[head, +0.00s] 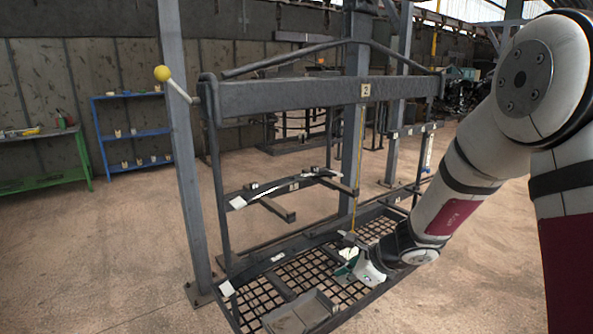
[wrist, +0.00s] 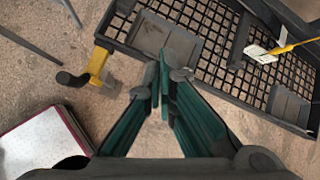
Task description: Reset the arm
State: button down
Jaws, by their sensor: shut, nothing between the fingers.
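My gripper (head: 349,258) is at the end of the white arm, low over the mesh bottom of the grey rack (head: 285,97) in the head view. In the wrist view, its green fingers (wrist: 160,72) come together at the tips and hold nothing. The mesh shelf (wrist: 205,18) lies beyond the fingertips there. I cannot tell the exact gap between fingertips and mesh.
The rack has a "2" label (head: 366,90) and a yellow-knobbed lever (head: 162,73). A yellow cord (head: 360,135) hangs near the gripper. In the wrist view, a white tag (wrist: 261,54) lies over the mesh. A blue shelf (head: 132,131) and green table (head: 45,178) stand left.

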jog(key=s+a+r+n, duration=0.3)
jog(key=s+r+n, duration=0.95)
jog(key=r, duration=0.35)
jog(key=s+d+r+n+h, duration=0.2)
jog(key=s+d+n, duration=0.3)
jog(key=s, duration=0.5)
jog(key=s+d+r+n+h, duration=0.3)
jog(key=s+d+n, duration=0.2)
jog(key=s, duration=0.4)
jog(key=shift+s+n, duration=0.35)
jog(key=shift+n, duration=0.2)
